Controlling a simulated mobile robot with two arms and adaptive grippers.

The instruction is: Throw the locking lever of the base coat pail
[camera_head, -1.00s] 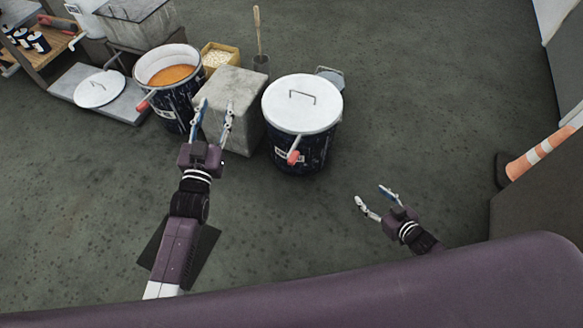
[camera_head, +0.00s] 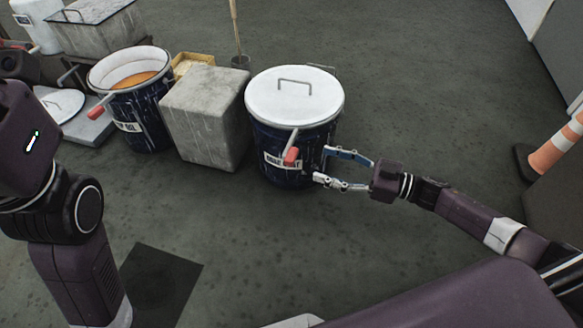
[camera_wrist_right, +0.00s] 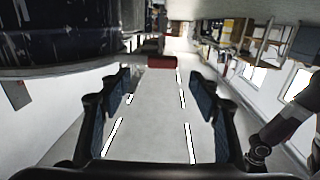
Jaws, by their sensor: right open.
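The base coat pail (camera_head: 268,142) is dark blue with a white label and stands on the floor. Its white lid (camera_head: 294,96) with a wire handle is on top. The locking lever's red grip (camera_head: 291,157) sticks out from the pail's front, angled down. My right gripper (camera_head: 320,164) is open and empty, right of the grip, its fingers pointing at it with a small gap. In the right wrist view the red grip (camera_wrist_right: 162,62) lies ahead between the open fingers, and the dark pail (camera_wrist_right: 60,32) fills the upper left. My left arm shows at the left edge; its gripper is out of view.
A grey block (camera_head: 205,115) stands left of the pail. Beyond it is an open pail (camera_head: 150,125) of orange liquid with its own red lever grip. A traffic cone (camera_head: 553,150) stands at the right. The floor in front is clear.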

